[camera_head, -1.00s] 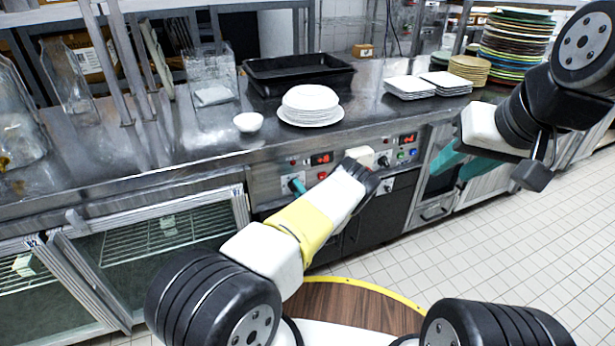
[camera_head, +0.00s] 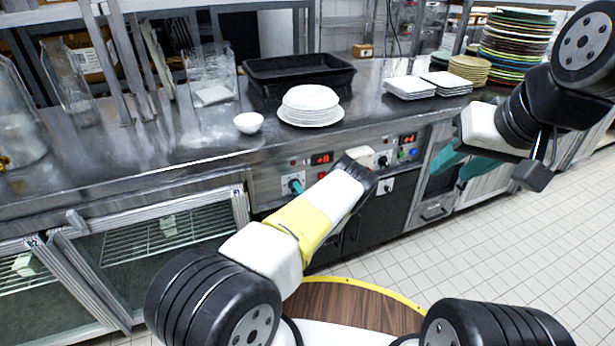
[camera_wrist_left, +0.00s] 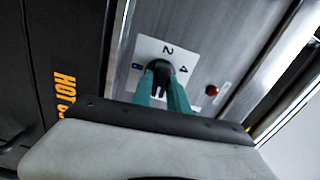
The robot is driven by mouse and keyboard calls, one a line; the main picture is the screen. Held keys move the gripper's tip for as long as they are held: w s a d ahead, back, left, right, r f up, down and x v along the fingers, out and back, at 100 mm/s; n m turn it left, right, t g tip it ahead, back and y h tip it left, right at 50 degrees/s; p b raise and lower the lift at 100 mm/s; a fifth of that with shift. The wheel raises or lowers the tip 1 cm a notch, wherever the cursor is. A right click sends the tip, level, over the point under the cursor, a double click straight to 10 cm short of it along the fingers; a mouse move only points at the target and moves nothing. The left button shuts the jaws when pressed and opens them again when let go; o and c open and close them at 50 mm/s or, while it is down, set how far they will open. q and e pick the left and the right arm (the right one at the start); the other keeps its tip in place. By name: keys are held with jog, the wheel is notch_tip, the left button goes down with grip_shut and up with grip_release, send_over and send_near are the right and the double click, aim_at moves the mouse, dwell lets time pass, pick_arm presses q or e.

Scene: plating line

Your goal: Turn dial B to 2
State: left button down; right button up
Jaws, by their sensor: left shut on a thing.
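A black dial knob (camera_wrist_left: 160,67) sits on a white plate marked 2 and 4, with a blue mark at its left, in the left wrist view. My left gripper (camera_wrist_left: 163,88) is shut on this knob, with a teal finger on each side. In the head view, my left gripper (camera_head: 297,187) is at the left dial's white plate (camera_head: 291,178) on the counter front. Another dial (camera_head: 384,160) is further right. I cannot read the dial letters, and the knob's pointing direction is unclear. My right gripper (camera_head: 461,166) is open and empty, in front of the counter at the right.
Red displays (camera_head: 321,159) and small buttons are on the panel above the dials. The steel counter holds a stack of white plates (camera_head: 311,103), a small bowl (camera_head: 248,122) and a black tray (camera_head: 297,72). Tiled floor is clear at the right.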

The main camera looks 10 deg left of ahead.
pick_arm(q)
jog(key=shift+d+f+n, duration=0.1)
jog(key=shift+n, duration=17.3)
jog(key=c, duration=1.3)
grip_release()
